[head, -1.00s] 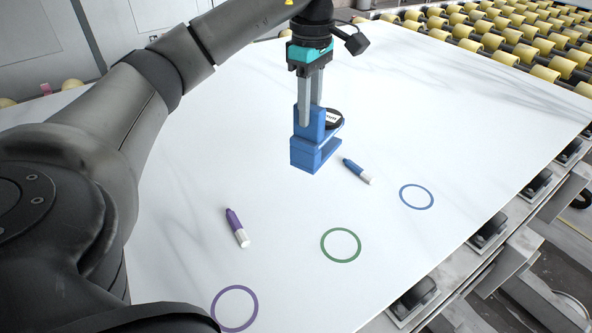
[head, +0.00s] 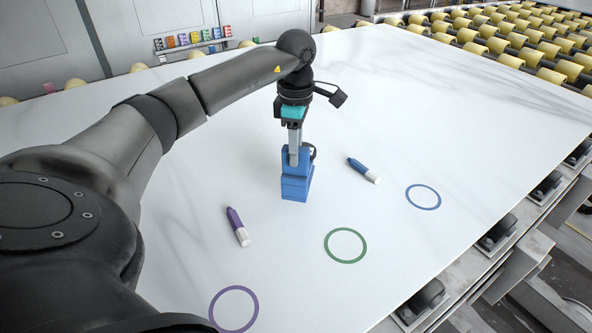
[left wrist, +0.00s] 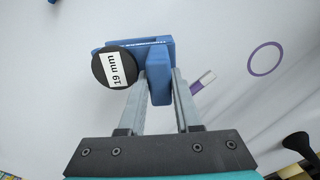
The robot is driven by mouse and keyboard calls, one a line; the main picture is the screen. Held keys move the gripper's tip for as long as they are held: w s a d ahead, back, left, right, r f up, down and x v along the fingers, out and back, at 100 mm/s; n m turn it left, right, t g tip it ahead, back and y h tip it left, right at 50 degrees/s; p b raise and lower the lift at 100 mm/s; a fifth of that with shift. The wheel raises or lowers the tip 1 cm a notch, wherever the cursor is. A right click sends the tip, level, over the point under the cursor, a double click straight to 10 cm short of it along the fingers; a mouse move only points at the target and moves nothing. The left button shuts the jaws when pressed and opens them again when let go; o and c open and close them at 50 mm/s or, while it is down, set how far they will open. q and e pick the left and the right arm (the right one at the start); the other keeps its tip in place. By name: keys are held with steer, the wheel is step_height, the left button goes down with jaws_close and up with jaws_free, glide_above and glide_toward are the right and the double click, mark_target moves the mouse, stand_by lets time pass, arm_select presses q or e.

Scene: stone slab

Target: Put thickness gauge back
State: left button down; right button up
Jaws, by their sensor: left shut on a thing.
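The blue thickness gauge (head: 297,185) is upright in my left gripper (head: 294,157), near the middle of the white slab. In the left wrist view the gauge (left wrist: 160,85) sits between the two grey fingers (left wrist: 155,100), and its round black dial (left wrist: 113,67) reads "19 mm". My left gripper is shut on the gauge. Whether the gauge's base touches the slab or hangs just above it, I cannot tell. My right gripper is not in view.
The white slab (head: 420,110) carries a purple marker (head: 237,225), a blue marker (head: 363,170), and purple (head: 212,309), green (head: 327,248) and blue (head: 408,199) rings. A rack of coloured items (head: 195,41) hangs at the back wall. Yellow rollers (head: 497,46) lie behind the slab.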

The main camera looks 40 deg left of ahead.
mark_target(296, 169)
arm_select(q)
steer(key=shift+f+b, duration=0.35)
steer(key=shift+f, duration=2.35)
steer(key=c, duration=0.6)
jaws_free()
step_height(296, 169, up, 12)
steer(key=shift+r+p, duration=0.1)
steer(key=shift+p, duration=0.85)
